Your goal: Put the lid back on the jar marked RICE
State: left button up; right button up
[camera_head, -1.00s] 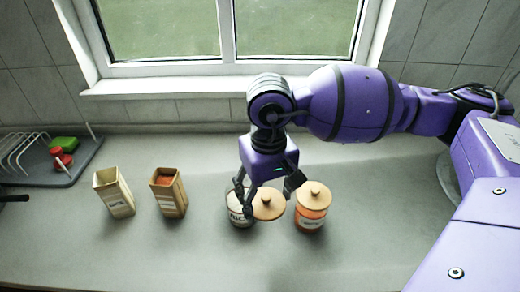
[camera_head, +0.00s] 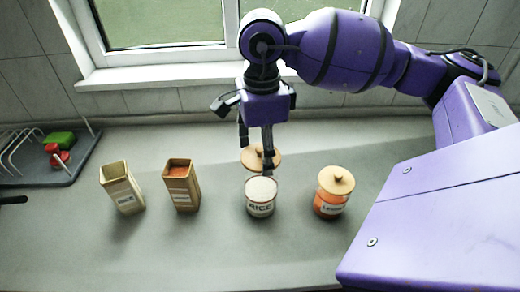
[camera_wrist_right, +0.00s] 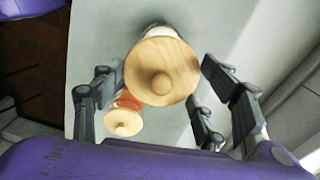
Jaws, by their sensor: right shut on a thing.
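The RICE jar (camera_head: 261,209) stands open on the counter, with white contents up near its rim. Its round wooden lid (camera_head: 249,160) with a knob is off the jar. In the head view it appears just behind and above the jar's mouth, partly covered by a finger. My right gripper (camera_head: 257,153) is shut on the lid by its rim. In the right wrist view the lid (camera_wrist_right: 178,82) sits level between the fingers, knob toward the camera, and hides most of a pale jar (camera_wrist_right: 156,29) beyond it. My left gripper is in neither view.
An orange jar labelled LENTILS or similar (camera_head: 330,205), with its wooden lid on, stands right of the RICE jar. Two open boxes (camera_head: 124,192) (camera_head: 183,190) stand to the left. A dish rack (camera_head: 50,175) is far left. The front counter is clear.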

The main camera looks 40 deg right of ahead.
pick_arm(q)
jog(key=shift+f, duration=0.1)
pick_arm(e)
jog(key=shift+f, duration=0.15)
jog(key=shift+f+b, duration=1.1)
jog(key=shift+f, duration=1.45)
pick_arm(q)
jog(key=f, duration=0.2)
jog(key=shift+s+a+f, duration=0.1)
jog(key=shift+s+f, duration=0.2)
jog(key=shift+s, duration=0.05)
pick_arm(e)
jog(key=shift+f, duration=0.45)
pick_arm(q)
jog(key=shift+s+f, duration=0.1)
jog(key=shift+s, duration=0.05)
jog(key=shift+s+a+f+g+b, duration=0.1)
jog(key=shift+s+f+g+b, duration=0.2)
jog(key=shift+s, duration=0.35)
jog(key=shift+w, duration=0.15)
